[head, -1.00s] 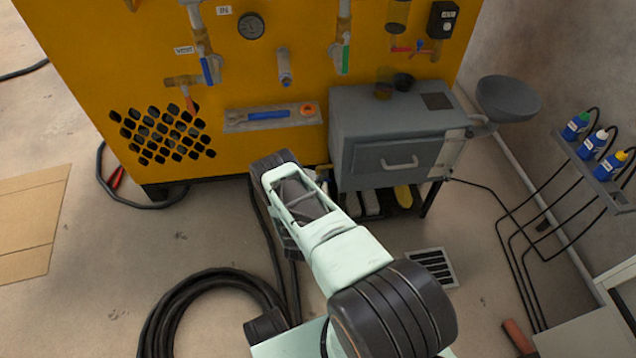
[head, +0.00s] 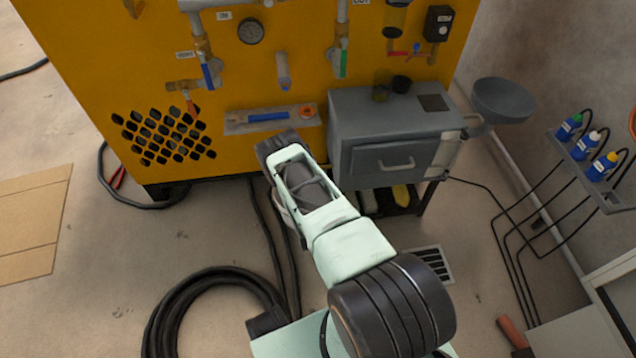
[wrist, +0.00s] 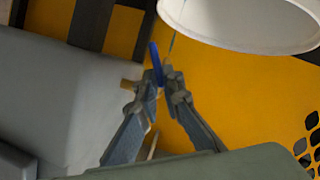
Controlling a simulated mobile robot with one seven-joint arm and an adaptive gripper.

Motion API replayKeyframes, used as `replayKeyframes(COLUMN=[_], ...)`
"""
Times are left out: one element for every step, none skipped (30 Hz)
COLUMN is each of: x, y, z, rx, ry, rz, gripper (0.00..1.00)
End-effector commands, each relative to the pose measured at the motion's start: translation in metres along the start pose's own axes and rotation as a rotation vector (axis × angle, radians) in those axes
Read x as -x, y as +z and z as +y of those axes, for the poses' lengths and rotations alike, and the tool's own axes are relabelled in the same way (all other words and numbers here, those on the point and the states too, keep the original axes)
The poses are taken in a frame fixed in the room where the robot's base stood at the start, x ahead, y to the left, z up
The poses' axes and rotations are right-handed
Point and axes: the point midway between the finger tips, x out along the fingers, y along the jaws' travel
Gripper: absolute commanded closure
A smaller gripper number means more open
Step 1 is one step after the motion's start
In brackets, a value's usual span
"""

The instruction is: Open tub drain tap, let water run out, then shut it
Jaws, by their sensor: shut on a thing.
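In the wrist view, my gripper (wrist: 162,82) is shut on a blue lever (wrist: 155,62), the tap handle. A short brass piece (wrist: 128,84) shows beside it, against a grey rounded body (wrist: 70,105). A thin bluish line (wrist: 172,45) runs between the tap area and a white round vessel (wrist: 240,18); it looks like a water stream, but I cannot be sure. The vessel's inside is hidden. In the head view, my arm hides the fingers, the lever and the tap.
A yellow panel (head: 90,60) with valves and a gauge (head: 251,29) stands behind. A grey box with a handle (head: 395,160) is right of my wrist. A coiled black hose (head: 180,300) and a floor grate (head: 433,263) lie on the floor. Bottles (head: 587,145) sit at right.

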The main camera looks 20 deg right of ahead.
Motion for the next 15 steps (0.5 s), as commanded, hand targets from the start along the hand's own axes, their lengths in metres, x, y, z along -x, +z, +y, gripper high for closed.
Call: replayKeyframes(x=[-0.0001,-0.0002,-0.0002,-0.0002,-0.0002,-0.0003,-0.0003,-0.0003,-0.0003,-0.0003,-0.0003,-0.0003,-0.0003,-0.0003,-0.0003], y=[0.0002,0.0002,0.0002,0.0003,0.0002,0.0003,0.0003,0.0003,0.0003,0.0002,0.0003,0.0003,0.0002,0.0003,0.0002], z=[0.0010,0.0010,0.0010,0.0009,0.0009,0.0008,0.0008,0.0008,0.0008,0.0007,0.0007,0.0007,0.0007,0.0007,0.0007], rx=[-0.005,-0.008,-0.011,-0.012,-0.013,-0.014,-0.015,-0.015,-0.015,-0.015,-0.014,-0.014,-0.014,-0.014,-0.014], ry=[-0.001,-0.002,-0.004,-0.004,-0.005,-0.005,-0.005,-0.005,-0.005,-0.005,-0.005,-0.005,-0.005,-0.005,-0.005], rz=[0.000,0.000,0.000,0.000,0.000,0.000,0.000,0.000,0.000,0.000,0.000,0.000,0.000,0.000,0.000], gripper=[1.00,1.00,1.00,1.00,1.00,1.00,1.00,1.00,1.00,1.00,1.00,1.00,1.00,1.00,0.92])
